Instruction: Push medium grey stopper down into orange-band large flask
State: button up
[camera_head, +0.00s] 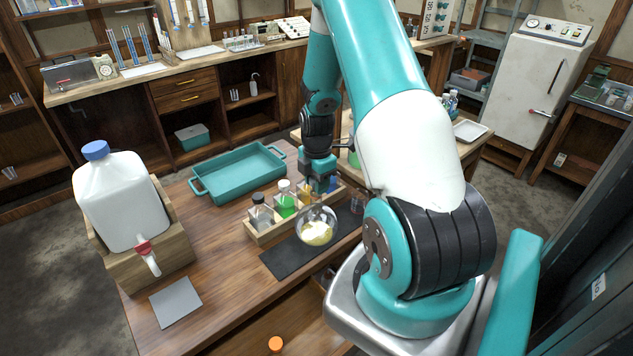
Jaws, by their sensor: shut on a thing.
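My gripper (320,186) points down at the wooden rack and the round glass flask. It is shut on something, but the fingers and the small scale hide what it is. I cannot make out the medium grey stopper. The round clear flask (317,229) holds pale yellow contents and sits at the near edge of the rack, over a black mat. Its neck lies close under my gripper and is partly hidden. No orange band can be made out on it, so I cannot tell if it is the orange-band large flask.
The wooden rack (266,235) holds small bottles, one with green liquid (286,206). A black mat (284,263) lies in front, a teal tray (238,172) behind. A white jug (122,203) stands left on a wooden stand. The table's middle left is clear.

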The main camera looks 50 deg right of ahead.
jog(key=shift+f+b, duration=0.4)
jog(key=shift+f, duration=0.15)
dwell(0.4)
jog(key=o, duration=1)
jog(key=shift+r, duration=0.1)
